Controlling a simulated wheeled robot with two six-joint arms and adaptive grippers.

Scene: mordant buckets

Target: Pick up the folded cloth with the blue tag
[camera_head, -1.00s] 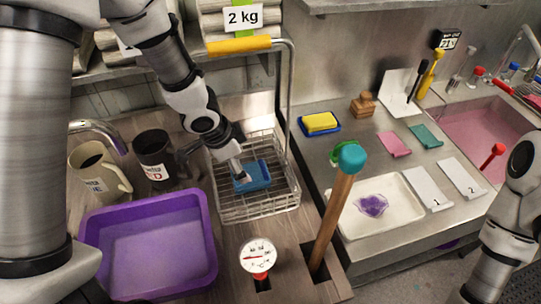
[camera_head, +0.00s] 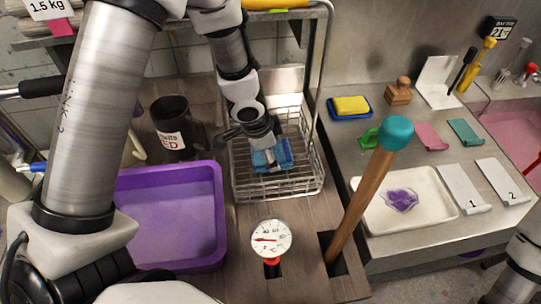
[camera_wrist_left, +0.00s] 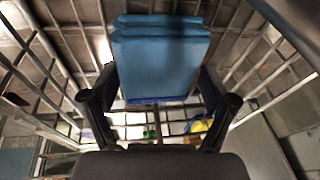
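A blue folded cloth (camera_head: 271,158) is in the wire basket (camera_head: 278,192) in the head view. In the left wrist view the cloth (camera_wrist_left: 158,62) shows as a thick block of several layers, with a darker blue strip along its lower edge. I cannot make out a separate tag. My left gripper (camera_head: 268,148) reaches down into the basket from above. In the left wrist view its two dark fingers (camera_wrist_left: 158,80) press in on both sides of the cloth. Whether the cloth clears the basket floor is unclear. My right gripper is out of view; only part of that arm shows.
A purple tub (camera_head: 170,262) and dark mug (camera_head: 172,125) stand left of the basket. The basket's tall hoop rises behind the arm. A teal-headed wooden stick (camera_head: 397,133) and a dial thermometer (camera_head: 271,238) stand in front. A white tray (camera_head: 440,210) lies on the right counter.

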